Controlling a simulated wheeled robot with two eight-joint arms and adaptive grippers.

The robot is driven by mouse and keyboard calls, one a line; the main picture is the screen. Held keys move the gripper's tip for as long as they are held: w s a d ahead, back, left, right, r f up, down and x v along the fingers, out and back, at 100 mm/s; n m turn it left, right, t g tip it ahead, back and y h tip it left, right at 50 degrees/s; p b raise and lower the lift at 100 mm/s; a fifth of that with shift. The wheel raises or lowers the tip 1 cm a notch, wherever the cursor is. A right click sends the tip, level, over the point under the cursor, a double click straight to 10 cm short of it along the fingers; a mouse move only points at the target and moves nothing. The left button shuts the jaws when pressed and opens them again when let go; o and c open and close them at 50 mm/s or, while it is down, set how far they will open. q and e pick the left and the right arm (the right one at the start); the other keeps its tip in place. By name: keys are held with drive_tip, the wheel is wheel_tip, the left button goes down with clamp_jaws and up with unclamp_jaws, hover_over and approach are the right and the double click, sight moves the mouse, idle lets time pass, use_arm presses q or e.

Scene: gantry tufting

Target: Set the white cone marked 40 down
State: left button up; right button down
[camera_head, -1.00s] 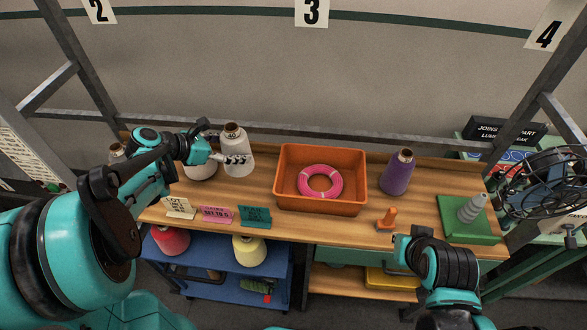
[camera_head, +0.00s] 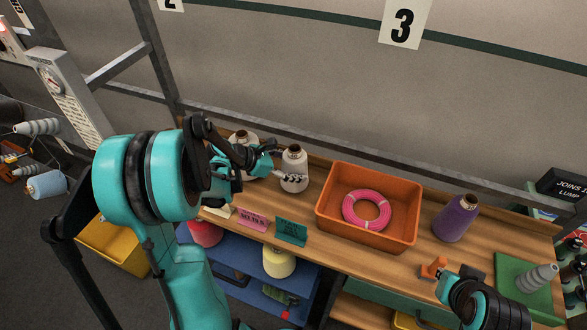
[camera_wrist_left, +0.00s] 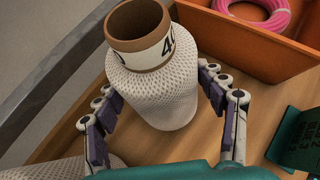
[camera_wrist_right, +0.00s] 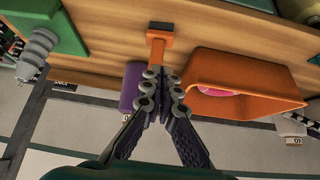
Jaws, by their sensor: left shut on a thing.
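The white cone marked 40 (camera_head: 294,170) is upright at the back of the wooden table, left of the orange bin. My left gripper (camera_head: 278,174) is shut on it from the left. In the left wrist view the cone (camera_wrist_left: 155,90), with its brown top and printed band, sits between the two fingers (camera_wrist_left: 160,105). I cannot tell whether its base touches the table. My right gripper (camera_wrist_right: 164,82) has its fingers together, with nothing seen between them. It is near the table's front edge, by a small orange object (camera_wrist_right: 157,48).
Another pale cone (camera_head: 243,141) stands close on the left, partly hidden by my left arm. The orange bin (camera_head: 345,223) holds a pink ring (camera_head: 367,209). A purple cone (camera_head: 456,218) is right of it. Small signs (camera_head: 291,232) line the front edge. A frame rail runs behind.

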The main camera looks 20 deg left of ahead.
use_arm(q)
drive_tip(key=shift+f, duration=0.2)
drive_tip(key=o, duration=1.7)
drive_tip(key=shift+r, duration=0.1)
